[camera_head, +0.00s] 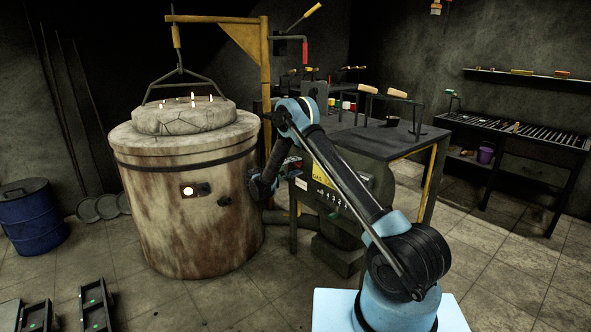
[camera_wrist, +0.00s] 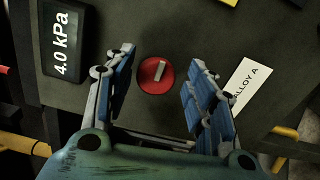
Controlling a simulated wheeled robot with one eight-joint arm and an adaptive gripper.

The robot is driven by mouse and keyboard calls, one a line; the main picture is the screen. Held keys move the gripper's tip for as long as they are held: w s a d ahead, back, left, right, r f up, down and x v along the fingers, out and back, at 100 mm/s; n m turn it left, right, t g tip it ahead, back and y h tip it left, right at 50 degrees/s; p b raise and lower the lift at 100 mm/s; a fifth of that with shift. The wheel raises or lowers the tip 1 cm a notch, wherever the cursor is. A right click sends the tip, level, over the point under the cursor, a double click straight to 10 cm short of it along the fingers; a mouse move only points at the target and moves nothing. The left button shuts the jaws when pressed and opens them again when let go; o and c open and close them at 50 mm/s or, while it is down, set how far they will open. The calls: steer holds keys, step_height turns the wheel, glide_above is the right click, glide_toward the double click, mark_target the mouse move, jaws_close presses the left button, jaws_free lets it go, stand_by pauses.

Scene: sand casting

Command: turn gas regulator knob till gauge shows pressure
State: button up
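A round red knob (camera_wrist: 155,75) with a pale raised bar across it sits on a dark panel (camera_wrist: 200,35) in the wrist view. The bar is slightly tilted from the picture's vertical. A black display (camera_wrist: 67,42) left of the knob reads "4.0 kPa", turned sideways. My gripper (camera_wrist: 158,60) is open, with one blue-padded finger on each side of the knob and visible gaps to it. In the head view my gripper (camera_head: 263,187) is at the left side of the dark workbench, and the knob cannot be made out there.
An "ALLOY A" label (camera_wrist: 247,88) is right of the knob. A large round furnace (camera_head: 187,205) stands close left of my gripper, with a lid (camera_head: 184,117) on top. The workbench (camera_head: 385,138) and a yellow post (camera_head: 266,80) stand close by. Floor at the right is clear.

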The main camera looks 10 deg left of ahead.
stand_by(0.3)
steer(key=v, duration=1.2)
steer(key=shift+w, duration=0.1)
steer(key=shift+a, duration=0.1)
steer(key=s+a+m, duration=0.1)
steer(key=s+a, duration=0.2)
steer(key=a, duration=0.1)
steer(key=x, duration=1.7)
steer(key=shift+s+d+r, duration=0.1)
steer(key=shift+d, duration=0.2)
steer(key=c, duration=1.1)
